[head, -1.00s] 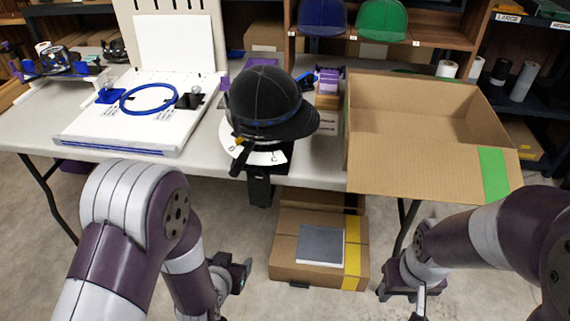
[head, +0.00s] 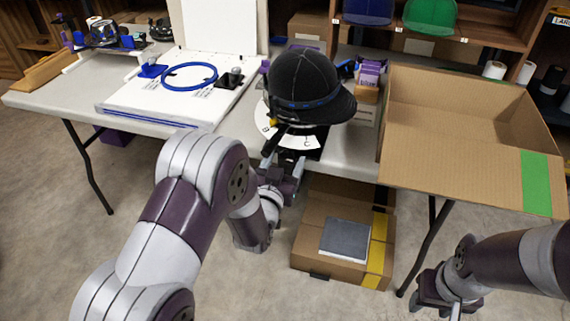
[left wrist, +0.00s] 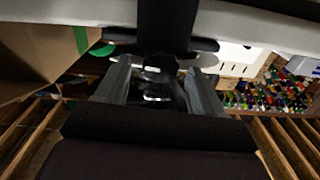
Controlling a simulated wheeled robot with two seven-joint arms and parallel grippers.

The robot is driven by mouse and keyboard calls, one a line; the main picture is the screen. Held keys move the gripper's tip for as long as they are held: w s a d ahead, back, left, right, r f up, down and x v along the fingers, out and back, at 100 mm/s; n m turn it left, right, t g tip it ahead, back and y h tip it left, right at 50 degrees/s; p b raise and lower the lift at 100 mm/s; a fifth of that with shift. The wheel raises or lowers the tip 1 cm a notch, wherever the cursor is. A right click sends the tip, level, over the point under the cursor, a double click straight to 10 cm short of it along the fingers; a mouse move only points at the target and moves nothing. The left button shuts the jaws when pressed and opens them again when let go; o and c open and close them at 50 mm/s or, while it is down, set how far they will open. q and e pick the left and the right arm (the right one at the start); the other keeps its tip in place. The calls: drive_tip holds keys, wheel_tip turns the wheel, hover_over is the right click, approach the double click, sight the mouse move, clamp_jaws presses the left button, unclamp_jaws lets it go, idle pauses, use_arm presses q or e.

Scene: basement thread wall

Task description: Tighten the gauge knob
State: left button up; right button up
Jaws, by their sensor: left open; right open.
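A black cap (head: 304,88) with a blue band sits on a stand at the table's front edge. Under it is a white lettered dial (head: 299,141) with a dark lever (head: 272,139). My left gripper (head: 283,164) is open just below the dial, in front of the table edge. In the left wrist view its fingers (left wrist: 160,85) stand apart on either side of a small dark knob-like part (left wrist: 158,66) below a black post (left wrist: 166,25); I cannot tell whether they touch it. My right gripper (head: 441,296) is open, low at the right, away from the gauge.
A large open cardboard box (head: 455,155) stands right of the cap. A white board with a blue hoop (head: 189,76) lies at left on the table (head: 75,98). A closed carton (head: 310,252) is on the floor under the table. Blue and green caps (head: 431,14) sit on the shelf behind.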

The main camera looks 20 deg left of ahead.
use_arm(q)
drive_tip(key=shift+w, duration=0.15)
drive_tip(key=c, duration=1.1)
drive_tip(key=shift+o, duration=0.2)
drive_tip(key=shift+m, duration=0.3)
drive_tip(key=m, duration=0.7)
drive_tip(key=shift+d, duration=0.1)
drive_tip(key=m, duration=0.5)
drive_tip(key=shift+f, duration=0.15)
drive_tip(key=shift+f+m+p, duration=0.1)
drive_tip(key=shift+m+p, duration=0.25)
drive_tip(key=shift+m, duration=1.55)
